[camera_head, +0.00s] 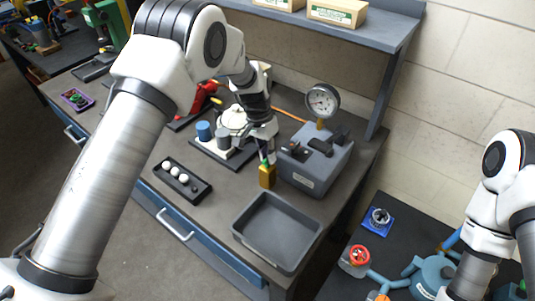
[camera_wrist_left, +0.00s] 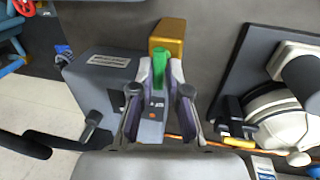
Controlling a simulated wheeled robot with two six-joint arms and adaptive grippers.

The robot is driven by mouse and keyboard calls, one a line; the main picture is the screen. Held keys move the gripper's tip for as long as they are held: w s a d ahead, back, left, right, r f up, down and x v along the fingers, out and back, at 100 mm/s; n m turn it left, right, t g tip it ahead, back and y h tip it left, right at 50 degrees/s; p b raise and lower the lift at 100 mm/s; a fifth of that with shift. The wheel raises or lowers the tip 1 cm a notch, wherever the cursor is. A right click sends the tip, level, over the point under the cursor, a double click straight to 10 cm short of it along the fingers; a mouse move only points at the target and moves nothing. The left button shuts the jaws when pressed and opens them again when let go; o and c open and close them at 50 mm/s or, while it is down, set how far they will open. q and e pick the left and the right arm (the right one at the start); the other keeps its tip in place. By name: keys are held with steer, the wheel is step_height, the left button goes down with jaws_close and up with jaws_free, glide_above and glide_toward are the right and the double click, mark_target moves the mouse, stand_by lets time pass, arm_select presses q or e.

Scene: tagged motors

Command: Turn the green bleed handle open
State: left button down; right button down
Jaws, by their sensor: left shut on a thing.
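The green bleed handle (camera_wrist_left: 159,64) stands next to a brass block (camera_wrist_left: 170,36) in the left wrist view. In the head view the brass block (camera_head: 267,178) sits on the bench in front of the grey gauge unit. My left gripper (camera_wrist_left: 158,75) points at the block and is shut on the green handle, with a finger on either side. The left gripper (camera_head: 265,150) mostly hides the handle in the head view. My right arm shows at the right edge of the head view, but its gripper is out of frame.
The grey gauge unit (camera_head: 315,160) with a round dial (camera_head: 322,100) stands close right of the gripper. An empty grey tray (camera_head: 277,232) lies in front. A black tray with white balls (camera_head: 182,181) and a dark plate with cylinders (camera_head: 222,150) lie left.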

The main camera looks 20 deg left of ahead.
arm_select(q)
steer(key=shift+s+f, duration=0.3)
steer(key=c, duration=1.2)
jaws_free()
steer(key=shift+w+r, duration=0.1)
steer(key=shift+w, duration=0.1)
steer(key=shift+d, duration=0.1)
steer(key=r, duration=0.4)
steer(key=a+r, duration=0.1)
steer(key=r, duration=0.3)
steer(key=w+a+r, duration=0.1)
steer(key=r, duration=0.2)
steer(key=shift+a+r, duration=0.15)
steer(key=shift+r, duration=0.25)
